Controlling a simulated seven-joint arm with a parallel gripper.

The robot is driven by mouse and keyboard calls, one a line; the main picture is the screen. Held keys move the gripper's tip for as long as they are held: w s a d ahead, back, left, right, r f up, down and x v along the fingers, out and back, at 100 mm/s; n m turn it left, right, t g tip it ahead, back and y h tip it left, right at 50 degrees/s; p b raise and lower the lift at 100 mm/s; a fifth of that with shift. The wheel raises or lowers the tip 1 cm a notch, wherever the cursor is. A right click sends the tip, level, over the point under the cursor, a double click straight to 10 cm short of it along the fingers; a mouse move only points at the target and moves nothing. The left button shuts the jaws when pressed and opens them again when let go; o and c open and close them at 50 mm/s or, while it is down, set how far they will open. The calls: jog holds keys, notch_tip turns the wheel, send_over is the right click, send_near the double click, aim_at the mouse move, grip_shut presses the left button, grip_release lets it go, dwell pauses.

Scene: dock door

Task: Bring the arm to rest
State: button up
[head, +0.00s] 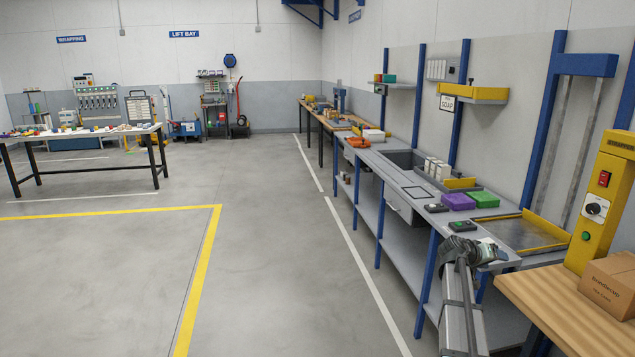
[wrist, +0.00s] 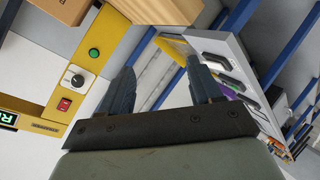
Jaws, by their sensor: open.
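My arm (head: 462,310) reaches up from the bottom of the head view, beside the front edge of the long grey bench (head: 405,190). My gripper (head: 490,252) is at its far end, near the bench's near end. In the wrist view my gripper (wrist: 163,85) shows two dark fingers standing apart with nothing between them. The wrist view is tilted, with the bench (wrist: 225,50) to the right of the fingers. I cannot tell the exact gap between gripper and bench.
A yellow machine (head: 600,200) and a cardboard box (head: 610,285) stand on a wooden bench (head: 545,300) at right. Purple blocks (head: 458,201) and a yellow-edged tray (head: 520,235) are on the grey bench. The floor (head: 270,270) at left is clear, with a table (head: 85,135) farther back.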

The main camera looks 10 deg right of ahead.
jog(key=s+a+f+n+y, duration=0.1)
jog(key=s+a+f+y, duration=0.15)
jog(key=a+f, duration=0.9)
jog(key=s+a+f+n+y, duration=0.15)
jog(key=a+f+y, duration=0.25)
jog(key=a+f, duration=0.7)
jog(key=s+a+f+n+g+y, duration=0.1)
jog(key=s+a+f+y, duration=0.3)
jog(key=a, duration=0.6)
jog(key=s+a+f+n, duration=0.1)
jog(key=s+a+f, duration=0.2)
jog(key=s+a, duration=0.5)
jog(key=s+a+f+n+g+y, duration=0.1)
jog(key=s+a+f+y, duration=0.15)
jog(key=a, duration=0.95)
jog(key=s+f+g, duration=0.3)
jog(key=s+f, duration=0.7)
jog(key=s, duration=0.4)
jog(key=s+f+g, duration=0.4)
jog(key=s+f, duration=0.7)
jog(key=s, duration=0.4)
jog(key=shift+s+d, duration=0.2)
jog(key=shift+s, duration=0.1)
